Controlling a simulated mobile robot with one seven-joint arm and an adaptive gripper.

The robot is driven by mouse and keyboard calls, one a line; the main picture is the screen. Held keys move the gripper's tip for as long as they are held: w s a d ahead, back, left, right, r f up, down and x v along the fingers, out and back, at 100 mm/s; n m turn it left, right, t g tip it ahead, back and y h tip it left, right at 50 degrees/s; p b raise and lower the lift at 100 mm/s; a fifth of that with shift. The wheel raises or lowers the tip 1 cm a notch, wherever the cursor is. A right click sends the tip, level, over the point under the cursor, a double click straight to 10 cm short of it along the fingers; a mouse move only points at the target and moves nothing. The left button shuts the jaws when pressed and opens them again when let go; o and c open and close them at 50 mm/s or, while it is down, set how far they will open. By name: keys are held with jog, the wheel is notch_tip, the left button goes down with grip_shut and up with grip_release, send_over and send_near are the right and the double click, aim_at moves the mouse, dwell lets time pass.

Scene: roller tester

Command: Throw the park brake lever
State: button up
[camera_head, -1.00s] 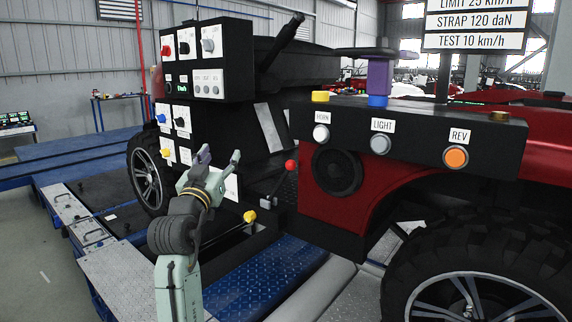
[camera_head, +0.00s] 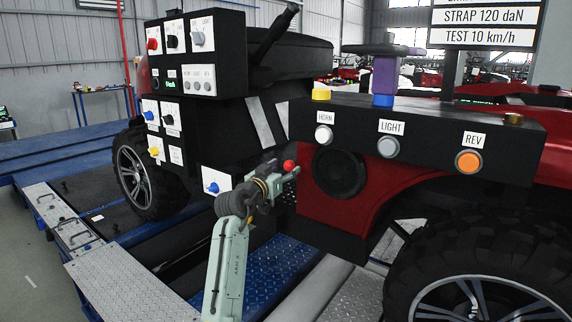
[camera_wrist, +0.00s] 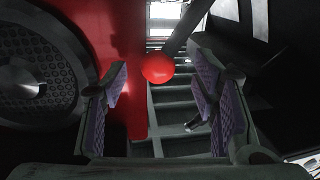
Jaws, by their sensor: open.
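A lever with a round red knob (camera_head: 290,165) stands beside the red body panel, low in the middle of the head view. In the wrist view the red knob (camera_wrist: 157,68) shows on a dark shaft, beyond and between the purple-padded fingers. No label on this lever can be read. My gripper (camera_head: 283,171) is close to the knob and partly hidden by my wrist. My gripper also shows in the wrist view (camera_wrist: 160,92), open with a wide empty gap. I see no contact with the knob.
The red panel with a round speaker (camera_head: 340,172) is close beside my gripper. Black switch boxes (camera_head: 196,55) stand to the left. Above right is a dash with HORN, LIGHT and REV buttons (camera_head: 468,162). A black handle (camera_head: 275,32) rises at the top.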

jog(key=shift+x, duration=1)
